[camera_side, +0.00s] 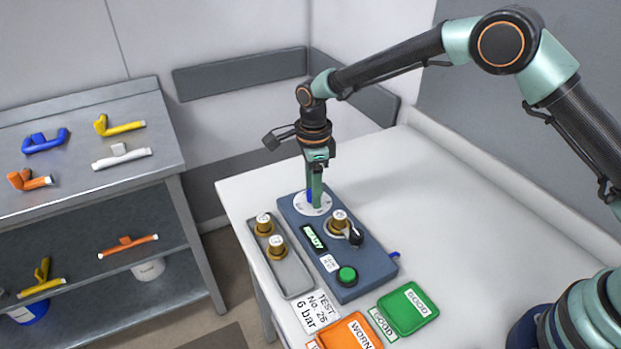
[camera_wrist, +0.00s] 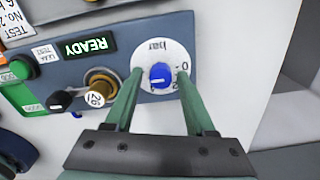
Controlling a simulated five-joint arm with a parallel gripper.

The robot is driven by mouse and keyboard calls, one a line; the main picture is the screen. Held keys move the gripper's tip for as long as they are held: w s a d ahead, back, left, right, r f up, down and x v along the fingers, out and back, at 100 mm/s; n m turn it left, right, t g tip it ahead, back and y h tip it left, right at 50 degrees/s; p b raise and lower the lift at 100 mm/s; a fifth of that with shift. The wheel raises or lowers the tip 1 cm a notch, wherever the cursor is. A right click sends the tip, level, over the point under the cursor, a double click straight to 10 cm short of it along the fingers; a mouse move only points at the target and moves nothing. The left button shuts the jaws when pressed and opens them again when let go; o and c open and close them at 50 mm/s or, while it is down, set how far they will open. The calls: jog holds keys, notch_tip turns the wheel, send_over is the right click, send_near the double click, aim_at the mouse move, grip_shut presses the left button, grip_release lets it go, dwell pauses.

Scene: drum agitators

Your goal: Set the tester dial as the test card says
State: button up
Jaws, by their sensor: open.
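The tester (camera_side: 322,285) is a blue-grey box on the white table. Its dial (camera_wrist: 149,50) is a white disc lettered "bar", with a 0 and a 2 readable; other numbers are hidden or unclear. The blue knob (camera_wrist: 161,74) sits at the dial's middle; its exact setting I cannot tell. My gripper (camera_wrist: 160,76) is open, pointing down, with one finger on each side of the knob. In the side view my gripper (camera_side: 316,201) stands over the dial and hides much of it. The test card (camera_side: 318,312) reads "TEST No. 26 6 bar".
A brass part marked 26 (camera_wrist: 99,87) is seated on the tester beside the dial. A green READY display (camera_side: 313,238) and green button (camera_side: 347,274) are nearby. A grey tray (camera_side: 295,283) holds two brass parts. Green GOOD (camera_side: 408,309) and orange WORN (camera_side: 349,332) trays lie in front.

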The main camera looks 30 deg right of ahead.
jog(key=shift+w+r, duration=0.1)
jog(key=shift+r, duration=2.3)
